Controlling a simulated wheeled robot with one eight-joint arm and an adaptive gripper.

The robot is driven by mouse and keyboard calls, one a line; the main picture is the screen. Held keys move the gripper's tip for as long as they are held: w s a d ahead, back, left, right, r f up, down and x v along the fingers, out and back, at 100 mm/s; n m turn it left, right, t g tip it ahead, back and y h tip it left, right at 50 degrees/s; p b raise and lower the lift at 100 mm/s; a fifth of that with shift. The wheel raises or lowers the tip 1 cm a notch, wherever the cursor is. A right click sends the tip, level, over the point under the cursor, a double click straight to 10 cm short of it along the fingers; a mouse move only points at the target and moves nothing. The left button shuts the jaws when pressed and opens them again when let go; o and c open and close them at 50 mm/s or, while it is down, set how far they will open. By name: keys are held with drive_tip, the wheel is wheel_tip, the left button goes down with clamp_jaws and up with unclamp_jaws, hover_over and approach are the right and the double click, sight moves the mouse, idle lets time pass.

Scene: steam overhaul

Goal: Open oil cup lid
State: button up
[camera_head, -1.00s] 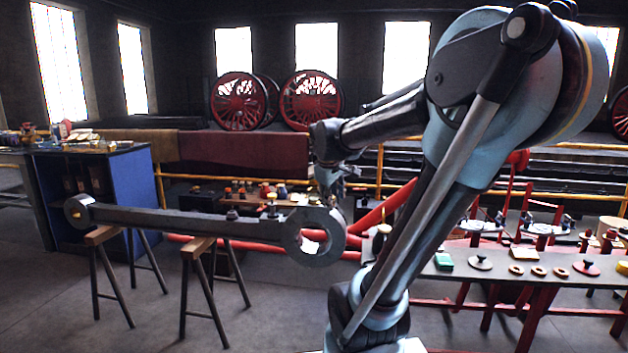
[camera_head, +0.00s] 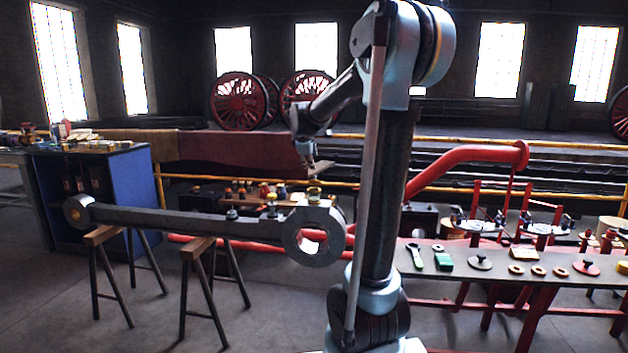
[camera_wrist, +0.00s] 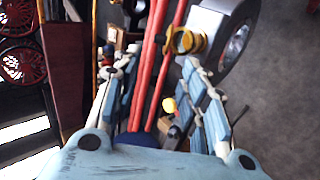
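The brass oil cup (camera_head: 314,195) stands on top of the big round end of the grey connecting rod (camera_head: 170,218). In the wrist view the oil cup (camera_wrist: 188,41) shows as a yellow round piece against the grey ring. I cannot tell its lid apart or whether it is open. My gripper (camera_head: 308,165) hangs above the oil cup, apart from it. In the wrist view my gripper (camera_wrist: 160,58) has its two blue fingers spread, with nothing between them. The cup lies beyond the fingertips, nearer the right finger.
The rod rests on wooden-topped trestles (camera_head: 197,248). Red pipes (camera_head: 450,165) and a yellow rail (camera_head: 570,145) run behind. A bench (camera_head: 460,268) with several parts is at right.

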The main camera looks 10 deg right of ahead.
sight(314, 177)
drive_tip(key=x, duration=1.4)
drive_tip(key=shift+f, duration=0.2)
drive_tip(key=c, duration=0.9)
